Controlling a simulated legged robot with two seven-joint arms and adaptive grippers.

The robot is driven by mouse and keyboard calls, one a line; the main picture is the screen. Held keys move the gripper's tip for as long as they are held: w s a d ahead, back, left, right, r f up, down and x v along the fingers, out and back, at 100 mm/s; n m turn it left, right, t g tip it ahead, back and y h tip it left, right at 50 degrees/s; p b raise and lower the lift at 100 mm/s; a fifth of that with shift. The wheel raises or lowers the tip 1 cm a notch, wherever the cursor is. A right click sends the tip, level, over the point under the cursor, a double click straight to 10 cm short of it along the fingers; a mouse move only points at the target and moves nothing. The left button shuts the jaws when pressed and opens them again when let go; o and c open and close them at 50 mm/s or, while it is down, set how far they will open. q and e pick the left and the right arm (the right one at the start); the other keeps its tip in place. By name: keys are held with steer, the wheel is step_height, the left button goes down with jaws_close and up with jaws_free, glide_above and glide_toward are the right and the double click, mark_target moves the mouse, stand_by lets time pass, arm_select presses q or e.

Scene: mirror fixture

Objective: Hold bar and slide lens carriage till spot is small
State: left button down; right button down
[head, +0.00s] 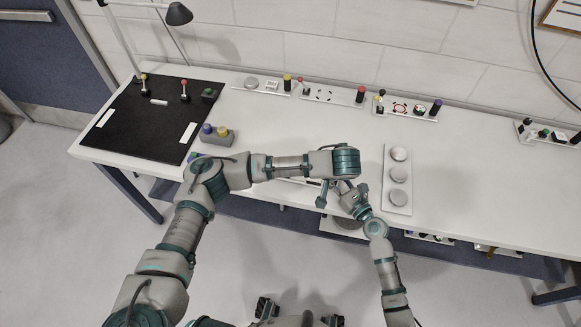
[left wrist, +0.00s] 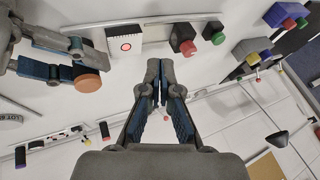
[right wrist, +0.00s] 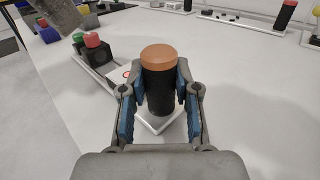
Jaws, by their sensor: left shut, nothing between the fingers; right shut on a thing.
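My right gripper (right wrist: 160,88) is shut around a black upright post with an orange top (right wrist: 161,85), which stands on a pale plate (right wrist: 160,128). The orange top also shows in the left wrist view (left wrist: 88,80). Beside it is a white card with a red ring (left wrist: 126,45). Farther along the pale bar (left wrist: 155,20) stands a dark block with a red knob (left wrist: 187,46), with a green knob (left wrist: 216,37) next to it. My left gripper (left wrist: 155,66) is shut and empty, apart from these parts. In the head view my arms hide most of the bar.
A plate with round grey discs (head: 397,180) lies right of my grippers. A grey block with purple and yellow knobs (head: 217,135) and a black mat (head: 150,118) are at left. Several small fixtures (head: 333,94) line the back edge. The table between is clear.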

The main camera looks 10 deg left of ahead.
arm_select(q)
steer(key=a+m+h, duration=0.2)
steer(key=a+h, duration=0.9)
steer(key=a, duration=0.6)
steer(key=x, duration=0.9)
steer(key=shift+w+a+f, duration=0.1)
steer(key=shift+w+f, duration=0.15)
steer(key=shift+w, duration=0.25)
steer(key=shift+d, duration=0.65)
steer(key=shift+r, duration=0.1)
